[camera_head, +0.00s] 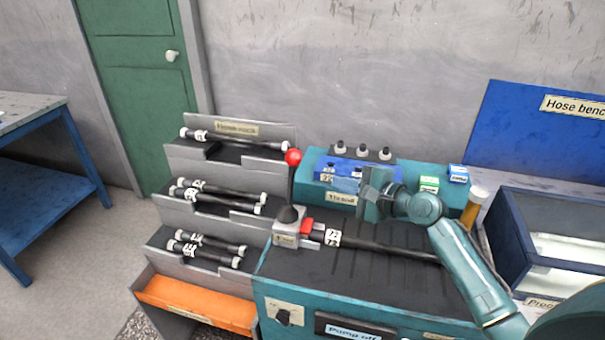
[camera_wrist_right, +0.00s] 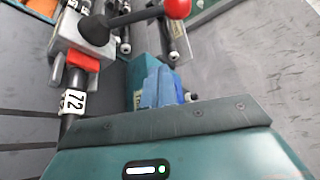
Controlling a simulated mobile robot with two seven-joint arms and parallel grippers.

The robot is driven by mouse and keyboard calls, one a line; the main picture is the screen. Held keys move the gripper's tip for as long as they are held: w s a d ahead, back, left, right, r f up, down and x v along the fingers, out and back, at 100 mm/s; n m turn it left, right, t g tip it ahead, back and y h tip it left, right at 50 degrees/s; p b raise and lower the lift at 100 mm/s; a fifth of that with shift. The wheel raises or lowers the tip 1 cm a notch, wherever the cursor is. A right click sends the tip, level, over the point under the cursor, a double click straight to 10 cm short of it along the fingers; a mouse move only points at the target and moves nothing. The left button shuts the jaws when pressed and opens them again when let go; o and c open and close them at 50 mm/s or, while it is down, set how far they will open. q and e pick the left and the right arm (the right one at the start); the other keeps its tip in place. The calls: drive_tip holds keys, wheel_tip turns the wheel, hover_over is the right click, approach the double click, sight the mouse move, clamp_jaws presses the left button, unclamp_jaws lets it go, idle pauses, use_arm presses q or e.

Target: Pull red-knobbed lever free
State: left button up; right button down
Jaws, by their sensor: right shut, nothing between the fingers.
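The lever with the red knob (camera_head: 293,157) stands upright in its light grey base block (camera_head: 294,228) at the left end of the teal bench. In the right wrist view the red knob (camera_wrist_right: 177,8) is at the top edge, with the black shaft running left to the rubber boot (camera_wrist_right: 95,30). My right gripper (camera_head: 368,203) is shut and empty, to the right of the lever and apart from it, above the bench. My left gripper is not in view.
A red clamp (camera_head: 307,225) joins the base to a black hose (camera_head: 385,246) tagged 72. A blue block (camera_head: 345,170) stands behind my right gripper. The stepped hose rack (camera_head: 190,213) is left of the bench. An open dark bin (camera_head: 535,225) stands right.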

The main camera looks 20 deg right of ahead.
sight(291, 176)
drive_tip(key=shift+w, duration=0.1)
drive_tip(key=x, duration=1)
use_arm(q)
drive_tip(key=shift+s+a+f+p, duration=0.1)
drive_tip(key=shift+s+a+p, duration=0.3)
drive_tip(key=shift+p, duration=0.65)
use_arm(e)
drive_tip(key=s+a, duration=0.1)
drive_tip(key=s+a+r, duration=0.1)
drive_tip(key=shift+s+a+r, duration=0.2)
drive_tip(key=shift+s+a, duration=0.1)
drive_tip(key=shift+s, duration=0.05)
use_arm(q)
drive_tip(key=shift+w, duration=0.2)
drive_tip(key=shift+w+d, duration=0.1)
use_arm(e)
drive_tip(key=shift+s+a+r, duration=0.1)
drive_tip(key=shift+s+a, duration=0.05)
